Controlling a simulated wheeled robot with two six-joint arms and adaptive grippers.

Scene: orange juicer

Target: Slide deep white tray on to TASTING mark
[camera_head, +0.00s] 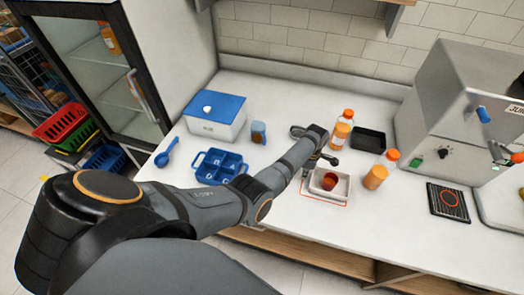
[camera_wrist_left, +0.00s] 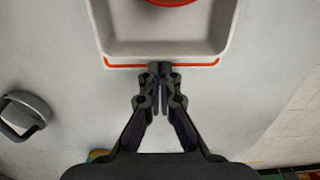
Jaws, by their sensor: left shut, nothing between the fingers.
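The deep white tray (camera_head: 326,195) stands on the counter with a red cup-like thing (camera_head: 330,182) inside it. A red outline, seemingly the TASTING mark (camera_head: 325,204), shows along its near side; its lettering is not readable. In the left wrist view the tray (camera_wrist_left: 165,48) fills the top, with a red line (camera_wrist_left: 200,66) along its near edge. My left gripper (camera_wrist_left: 160,68) is shut and empty, its fingertips at the middle of that edge, over the red line. I cannot tell if they touch the tray. In the head view the left gripper (camera_head: 318,160) is at the tray's back side.
A blue divided carrier (camera_head: 219,168) and a blue-lidded box (camera_head: 216,113) stand left. A steel machine (camera_head: 455,100) stands right. Counter in front is clear.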

